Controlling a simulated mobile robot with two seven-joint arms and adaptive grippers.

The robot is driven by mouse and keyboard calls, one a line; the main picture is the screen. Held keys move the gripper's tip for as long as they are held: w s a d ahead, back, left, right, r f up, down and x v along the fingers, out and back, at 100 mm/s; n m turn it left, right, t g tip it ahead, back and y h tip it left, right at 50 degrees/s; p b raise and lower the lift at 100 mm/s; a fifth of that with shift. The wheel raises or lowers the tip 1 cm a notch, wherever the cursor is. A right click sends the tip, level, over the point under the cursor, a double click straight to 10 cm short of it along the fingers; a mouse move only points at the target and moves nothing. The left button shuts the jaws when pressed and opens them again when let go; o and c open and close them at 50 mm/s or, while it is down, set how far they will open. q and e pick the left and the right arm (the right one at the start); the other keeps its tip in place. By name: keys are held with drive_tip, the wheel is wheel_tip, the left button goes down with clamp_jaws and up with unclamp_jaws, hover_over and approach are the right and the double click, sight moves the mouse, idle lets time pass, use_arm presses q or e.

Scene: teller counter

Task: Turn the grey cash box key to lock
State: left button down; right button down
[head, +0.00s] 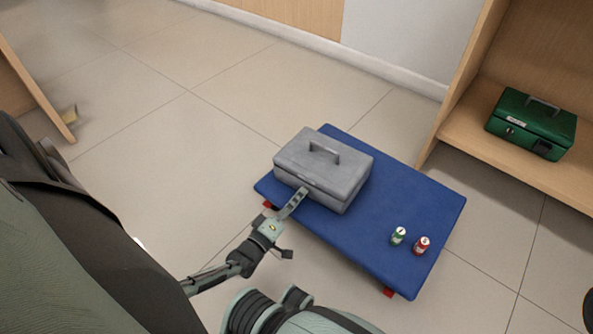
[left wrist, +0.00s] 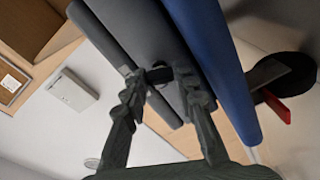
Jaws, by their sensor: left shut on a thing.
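The grey cash box (head: 325,165) stands with its lid shut on a blue platform (head: 400,184), its handle on top. My left gripper (head: 299,196) reaches its front face from the near side. In the left wrist view the fingertips (left wrist: 160,76) close on a small dark piece, the key (left wrist: 158,75), at the grey box's face (left wrist: 140,35). The key is mostly hidden by the fingers, so its turn angle cannot be told. In the head view the gripper covers the key and the lock. My right gripper is not in view.
A green bottle (head: 398,236) and a red bottle (head: 421,245) stand at the platform's near right. A green cash box (head: 532,124) sits on a wooden shelf (head: 470,128) to the right. Bare tiled floor (head: 190,140) lies left of the platform.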

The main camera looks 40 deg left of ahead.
use_arm(q)
drive_tip(key=shift+n, duration=2.2)
drive_tip(key=c, duration=1.2)
unclamp_jaws()
